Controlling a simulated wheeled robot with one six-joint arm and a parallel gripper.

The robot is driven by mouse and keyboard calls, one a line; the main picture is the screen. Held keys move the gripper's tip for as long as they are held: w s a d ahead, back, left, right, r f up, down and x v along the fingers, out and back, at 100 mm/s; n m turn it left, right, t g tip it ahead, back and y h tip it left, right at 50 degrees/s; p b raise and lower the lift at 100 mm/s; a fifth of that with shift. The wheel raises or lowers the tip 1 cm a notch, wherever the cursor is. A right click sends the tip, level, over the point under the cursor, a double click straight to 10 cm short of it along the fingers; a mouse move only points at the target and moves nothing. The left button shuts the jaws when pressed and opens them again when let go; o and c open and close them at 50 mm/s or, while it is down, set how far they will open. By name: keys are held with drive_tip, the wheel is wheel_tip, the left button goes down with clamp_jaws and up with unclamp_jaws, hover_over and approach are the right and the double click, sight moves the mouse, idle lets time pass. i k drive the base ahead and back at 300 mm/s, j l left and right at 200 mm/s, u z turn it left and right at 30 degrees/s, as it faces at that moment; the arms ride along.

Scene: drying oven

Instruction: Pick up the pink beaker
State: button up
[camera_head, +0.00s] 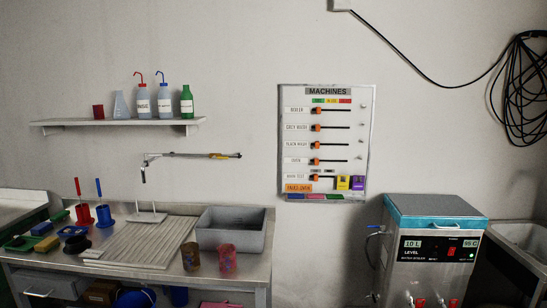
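The pink beaker (227,262) stands upright near the front right corner of the workbench (262,262). It is reddish pink with darker bluish patches. A brown beaker (191,258) stands just to its left, with a small gap between them. The grey basin (232,244) is right behind the pink beaker. My gripper is not in view, and nothing is seen touching the pink beaker.
A ribbed draining board (140,243) lies left of the beakers. Brushes in red (83,216) and blue (103,214) holders stand further left. A tap arm (195,155) reaches out above the bench. A water boiler (433,255) stands right, past a floor gap.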

sight(227, 258)
drive_tip(key=i+j+u, duration=0.7)
drive_tip(key=i+u, duration=0.35)
drive_tip(key=i, duration=0.15)
